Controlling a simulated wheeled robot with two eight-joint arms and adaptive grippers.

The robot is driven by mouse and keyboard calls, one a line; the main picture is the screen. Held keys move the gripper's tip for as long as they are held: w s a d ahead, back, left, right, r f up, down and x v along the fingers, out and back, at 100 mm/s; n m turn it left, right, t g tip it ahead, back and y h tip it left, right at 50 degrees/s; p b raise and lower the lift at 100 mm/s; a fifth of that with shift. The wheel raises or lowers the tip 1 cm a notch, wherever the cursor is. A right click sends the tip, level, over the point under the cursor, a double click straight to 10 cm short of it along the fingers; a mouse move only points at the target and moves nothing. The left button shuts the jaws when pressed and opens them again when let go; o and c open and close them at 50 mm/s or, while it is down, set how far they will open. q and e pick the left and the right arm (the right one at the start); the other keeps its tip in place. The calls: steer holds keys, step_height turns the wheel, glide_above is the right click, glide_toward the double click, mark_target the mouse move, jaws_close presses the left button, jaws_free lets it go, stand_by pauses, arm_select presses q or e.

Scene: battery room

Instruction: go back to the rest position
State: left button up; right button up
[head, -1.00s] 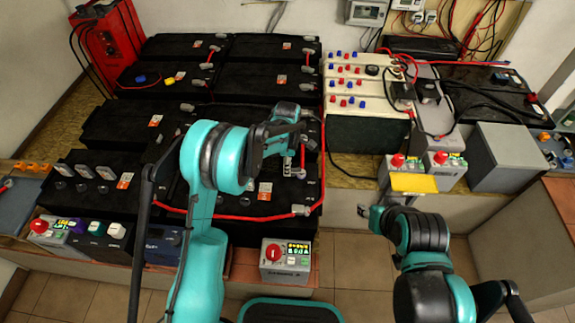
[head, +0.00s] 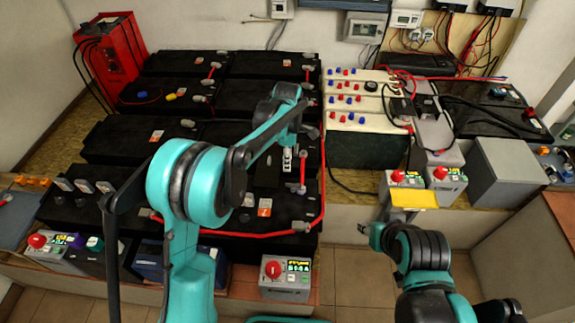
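My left arm reaches up from the bottom left over the black batteries (head: 110,137). Its gripper (head: 288,161) points down above the middle batteries, near a short red cable (head: 303,172). Its fingertips are small and partly hidden by the wrist, so I cannot tell whether they are apart or touching. My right gripper (head: 372,234) is low at the lower right, in front of the ledge and below a yellow plate (head: 414,199). I see nothing held in it, but its fingers are too small to read.
A grey box with a red knob (head: 285,277) stands at the front edge. Cream-topped batteries (head: 368,120) and a plain grey box (head: 507,168) stand right of centre. A red charger (head: 108,50) is back left. Tiled floor (head: 345,285) is clear in front.

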stand_by(0.5)
arm_select(q)
steer(key=s+a+r+m+t, duration=0.3)
steer(key=s+a+r+m, duration=0.5)
steer(key=s+r, duration=0.35)
steer(key=s+a+f+m+t, duration=0.1)
steer(key=s+a+m+t, duration=0.1)
steer(key=s+m, duration=0.3)
steer(key=s+a+f+m+t, duration=0.2)
steer(key=s+m, duration=0.3)
steer(key=s, duration=0.5)
steer(key=shift+s+a, duration=0.2)
steer(key=shift+a, duration=0.15)
steer(key=shift+f, duration=0.1)
stand_by(0.3)
